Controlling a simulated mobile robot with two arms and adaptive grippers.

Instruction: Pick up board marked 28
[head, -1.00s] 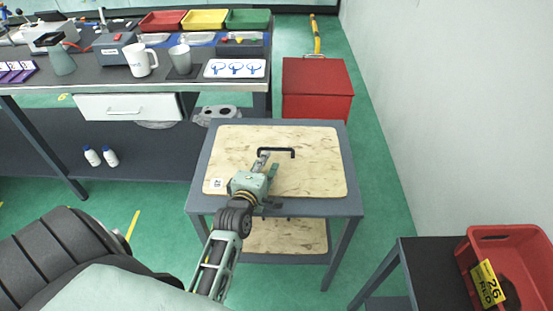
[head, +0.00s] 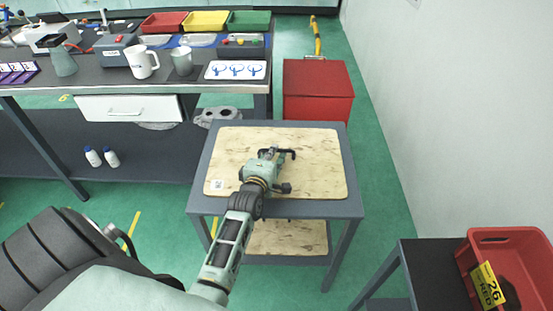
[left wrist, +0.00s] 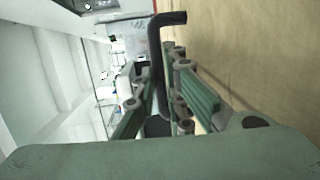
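The board marked 28 (head: 320,175) is a pale wooden panel lying flat on the top of a small grey table. A white label reading 28 (head: 217,184) is at its near left corner. A black bar handle (head: 291,152) stands on the board; part of it is hidden by my gripper. My left gripper (head: 268,153) is at the handle, low over the board. In the left wrist view the handle (left wrist: 156,55) runs between the two fingers of the left gripper (left wrist: 155,95); the fingers look apart, with a gap on one side. My right gripper is out of view.
The small table's lower shelf holds another wooden panel (head: 285,238). A red box (head: 318,90) stands behind the table. A workbench (head: 215,88) is at the back left. A red crate (head: 510,240) is at the right. Green floor lies clear between table and wall.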

